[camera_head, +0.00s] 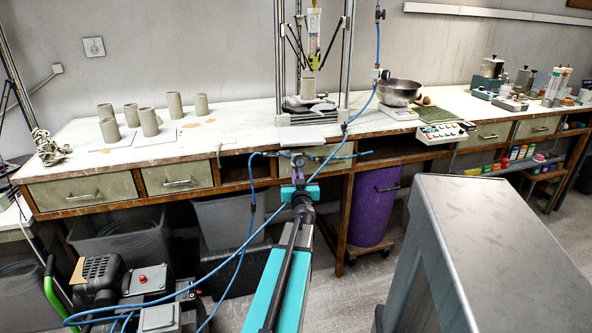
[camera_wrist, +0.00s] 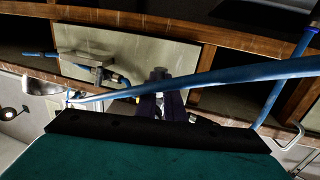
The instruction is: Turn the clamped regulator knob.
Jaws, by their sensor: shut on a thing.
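The regulator (camera_head: 298,158) is at the front edge of the bench, in front of a pale drawer, with blue hoses running to it. In the wrist view, a grey metal bracket or clamp (camera_wrist: 90,60) shows against the drawer front. My gripper (camera_head: 299,176) reaches up to the regulator from below, and its purple fingers are shut on the knob. In the wrist view my gripper (camera_wrist: 160,103) is partly covered by a blue hose (camera_wrist: 220,77) crossing in front. The knob itself is hidden by the fingers and hose, so its angle cannot be told.
The bench (camera_head: 225,130) carries several clay cylinders (camera_head: 150,122), a delta printer frame (camera_head: 313,110) and a metal bowl (camera_head: 398,91). A purple bin (camera_head: 373,210) stands below. A compressor (camera_head: 100,280) is at the lower left. A large grey box-like form fills the lower right.

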